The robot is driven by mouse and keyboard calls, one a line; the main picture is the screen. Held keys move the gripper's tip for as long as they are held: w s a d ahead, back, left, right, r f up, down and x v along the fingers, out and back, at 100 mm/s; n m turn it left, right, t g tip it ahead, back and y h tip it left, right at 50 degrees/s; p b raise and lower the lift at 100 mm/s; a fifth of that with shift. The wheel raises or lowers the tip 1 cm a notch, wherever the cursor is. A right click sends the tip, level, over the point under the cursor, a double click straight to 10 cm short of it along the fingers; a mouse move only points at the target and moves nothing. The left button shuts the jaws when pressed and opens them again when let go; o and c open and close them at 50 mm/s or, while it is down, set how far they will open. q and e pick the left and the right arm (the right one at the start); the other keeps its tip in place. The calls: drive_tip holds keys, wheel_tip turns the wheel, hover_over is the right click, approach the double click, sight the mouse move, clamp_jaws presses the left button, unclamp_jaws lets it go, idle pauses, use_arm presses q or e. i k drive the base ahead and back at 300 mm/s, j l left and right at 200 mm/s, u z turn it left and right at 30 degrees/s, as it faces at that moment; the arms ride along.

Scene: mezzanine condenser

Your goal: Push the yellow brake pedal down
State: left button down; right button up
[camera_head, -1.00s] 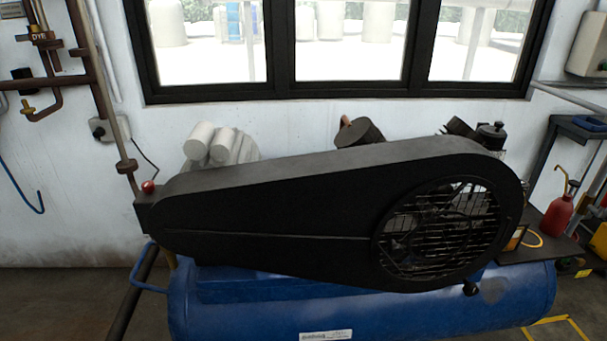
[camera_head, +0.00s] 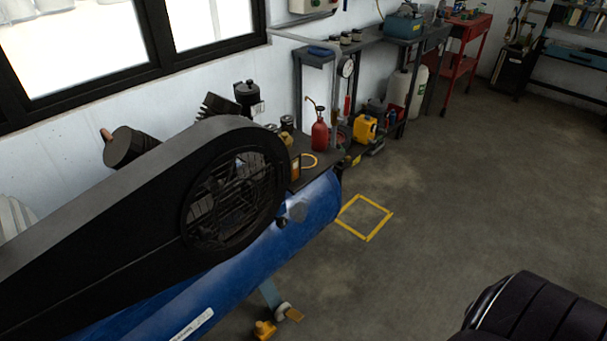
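A small yellow pedal-like piece (camera_head: 265,329) shows low in the head view, close to the floor beside a caster (camera_head: 283,311). The caster is under the right end of the blue compressor tank (camera_head: 305,208). A second small yellow-tan piece (camera_head: 295,315) sticks out on the caster's right side. At this size I cannot tell for certain which piece is the brake pedal, or whether it is up or down. Neither of my grippers is in view.
The black belt guard (camera_head: 110,240) covers the compressor's near side. Open concrete floor with a yellow taped square (camera_head: 364,217) lies to the right. A dark ribbed object (camera_head: 540,310) fills the lower right corner. A workbench (camera_head: 385,45) and red cart (camera_head: 462,55) stand behind.

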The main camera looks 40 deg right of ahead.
sight(293, 314)
drive_tip(key=z, duration=1.05)
